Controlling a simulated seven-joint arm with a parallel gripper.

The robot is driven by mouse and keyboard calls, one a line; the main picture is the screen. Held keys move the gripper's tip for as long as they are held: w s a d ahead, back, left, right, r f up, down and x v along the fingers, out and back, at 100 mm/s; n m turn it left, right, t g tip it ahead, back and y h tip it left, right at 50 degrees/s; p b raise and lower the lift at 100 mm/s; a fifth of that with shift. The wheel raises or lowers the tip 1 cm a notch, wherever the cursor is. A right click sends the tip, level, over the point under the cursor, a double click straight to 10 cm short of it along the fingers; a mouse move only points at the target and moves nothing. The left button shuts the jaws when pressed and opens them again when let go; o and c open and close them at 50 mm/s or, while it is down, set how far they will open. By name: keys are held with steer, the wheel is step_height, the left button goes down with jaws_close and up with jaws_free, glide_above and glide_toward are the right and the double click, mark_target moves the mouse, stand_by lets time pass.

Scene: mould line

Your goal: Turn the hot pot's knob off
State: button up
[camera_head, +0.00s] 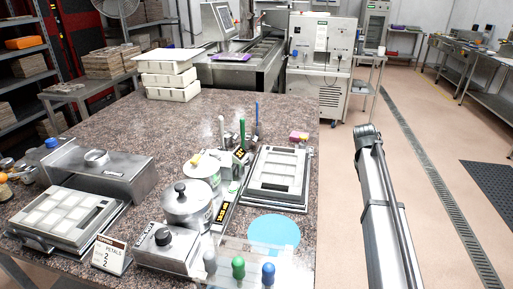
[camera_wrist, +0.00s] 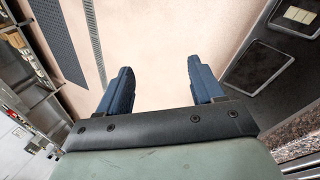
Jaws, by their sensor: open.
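In the head view, a steel pot (camera_head: 187,208) with a lid and a black lid knob stands near the front middle of the speckled bench. Just in front of it is a grey box (camera_head: 164,262) with a round black knob (camera_head: 164,237) on top; I cannot tell which way the knob is turned. In the wrist view, my gripper (camera_wrist: 161,88) is open and empty, with two blue fingers apart over the pale floor, away from the pots. My gripper's fingers are not seen in the head view.
A card (camera_head: 110,255) and a mould tray (camera_head: 62,217) stand left of the box. Handled tools (camera_head: 238,267) stand in front right, near a blue disc (camera_head: 273,231). Another mould (camera_head: 278,175) lies to the right. The bench's far middle is mostly clear.

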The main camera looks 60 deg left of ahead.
steer(key=s+a+r, duration=0.5)
steer(key=a+r, duration=0.4)
steer(key=a, duration=0.2)
step_height(320, 180, up, 12)
steer(key=m+g+y, duration=0.2)
steer(key=g, duration=0.2)
glide_above(215, 152)
step_height(215, 152, down, 13)
steer(key=shift+a, duration=0.15)
steer(key=shift+c, duration=0.5)
steer(key=c, duration=1)
steer(key=shift+o, duration=0.2)
